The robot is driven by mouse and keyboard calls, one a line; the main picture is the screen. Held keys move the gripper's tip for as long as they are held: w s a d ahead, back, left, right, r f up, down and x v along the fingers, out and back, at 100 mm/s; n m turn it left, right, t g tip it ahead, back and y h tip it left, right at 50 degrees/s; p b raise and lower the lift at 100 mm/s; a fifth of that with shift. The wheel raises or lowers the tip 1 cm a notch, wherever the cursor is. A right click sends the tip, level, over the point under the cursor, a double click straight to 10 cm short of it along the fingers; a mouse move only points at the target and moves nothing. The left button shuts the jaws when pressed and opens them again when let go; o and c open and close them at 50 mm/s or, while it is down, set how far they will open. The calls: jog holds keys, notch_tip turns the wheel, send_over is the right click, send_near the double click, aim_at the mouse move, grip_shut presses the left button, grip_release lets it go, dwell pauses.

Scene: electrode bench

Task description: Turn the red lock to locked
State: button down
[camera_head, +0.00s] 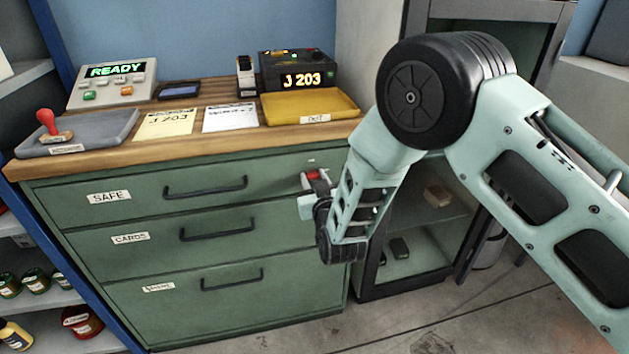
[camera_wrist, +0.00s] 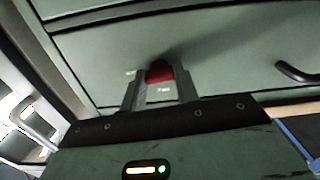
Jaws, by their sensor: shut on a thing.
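The red lock (camera_head: 316,175) is on the right end of the top drawer front, the drawer labelled SAFE (camera_head: 110,197). In the wrist view the red lock (camera_wrist: 159,75) sits between my two fingers. My gripper (camera_head: 312,182) reaches the drawer front and is shut on the red lock; in the wrist view my gripper (camera_wrist: 158,88) has a finger on each side of it. Small white marks show beside the lock, too small to read. My fingers partly hide the lock, so I cannot tell which mark it points to.
The wooden bench top (camera_head: 185,145) holds a grey tray (camera_head: 100,130) with a red-handled stamp (camera_head: 48,122), a yellow tray (camera_head: 290,108), paper cards, a READY panel (camera_head: 112,85) and a J 203 display (camera_head: 300,75). A glass-door cabinet (camera_head: 370,288) stands right of the drawers.

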jog(key=c, duration=1)
grip_release()
jog(key=shift+c, duration=0.2)
jog(key=shift+s, duration=0.1)
jog(key=v, duration=1.7)
jog(key=shift+s+r, duration=0.1)
